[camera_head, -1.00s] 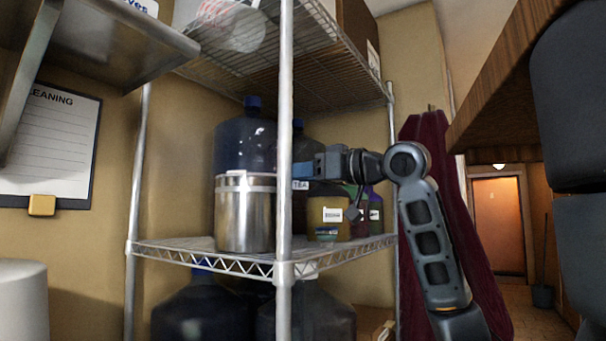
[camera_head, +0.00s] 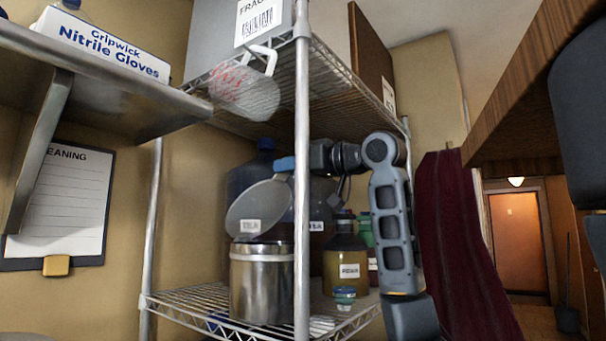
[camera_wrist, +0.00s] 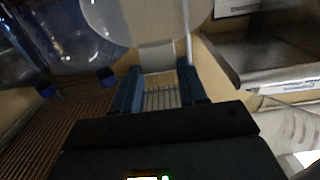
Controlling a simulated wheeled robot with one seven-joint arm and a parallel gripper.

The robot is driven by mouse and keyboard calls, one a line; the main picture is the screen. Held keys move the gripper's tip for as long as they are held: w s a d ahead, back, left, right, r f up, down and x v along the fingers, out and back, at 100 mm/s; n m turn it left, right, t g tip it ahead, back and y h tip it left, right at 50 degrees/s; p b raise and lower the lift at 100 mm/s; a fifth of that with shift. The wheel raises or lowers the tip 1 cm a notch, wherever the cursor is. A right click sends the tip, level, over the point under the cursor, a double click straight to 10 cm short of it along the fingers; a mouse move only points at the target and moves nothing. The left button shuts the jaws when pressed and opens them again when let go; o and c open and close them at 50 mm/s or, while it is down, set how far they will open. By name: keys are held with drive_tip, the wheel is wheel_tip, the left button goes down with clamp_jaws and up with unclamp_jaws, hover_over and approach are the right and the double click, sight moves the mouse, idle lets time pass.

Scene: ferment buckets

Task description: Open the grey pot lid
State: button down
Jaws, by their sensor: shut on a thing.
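The grey metal pot (camera_head: 260,287) stands upright on the wire shelf, behind and left of the front post. Its round grey lid (camera_head: 258,207) is tilted steeply up above the pot, with a small label near its lower edge. My gripper (camera_head: 286,164) is at the lid's raised upper edge, partly hidden by the post. In the wrist view my gripper (camera_wrist: 160,78) has its two blue fingers on either side of a pale tab at the edge of the lid (camera_wrist: 120,14). It is shut on this tab.
Large blue bottles (camera_head: 243,178) stand behind the pot. An amber bottle (camera_head: 345,268) and smaller containers stand to its right. The white post (camera_head: 302,120) rises between my view and the shelf.

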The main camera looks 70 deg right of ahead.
drive_tip(key=w+r, duration=0.1)
drive_tip(key=g, duration=0.1)
drive_tip(key=w+r, duration=0.1)
drive_tip(key=shift+w+d+r+g+y, duration=0.25)
drive_tip(key=shift+w+r+g+y, duration=0.05)
drive_tip(key=shift+r+y, duration=0.1)
drive_tip(key=shift+w+d+r+g+p, duration=0.1)
drive_tip(key=shift+w+r+g+p, duration=0.1)
drive_tip(key=shift+w+g, duration=0.15)
drive_tip(key=shift+w+d+r+g+p, duration=0.15)
drive_tip(key=shift+w+g, duration=0.1)
drive_tip(key=shift+w, duration=0.15)
drive_tip(key=shift+f, duration=0.1)
drive_tip(key=c, duration=0.6)
unclamp_jaws()
drive_tip(key=b+v, duration=0.2)
drive_tip(key=v, duration=0.6)
drive_tip(key=shift+w, duration=0.1)
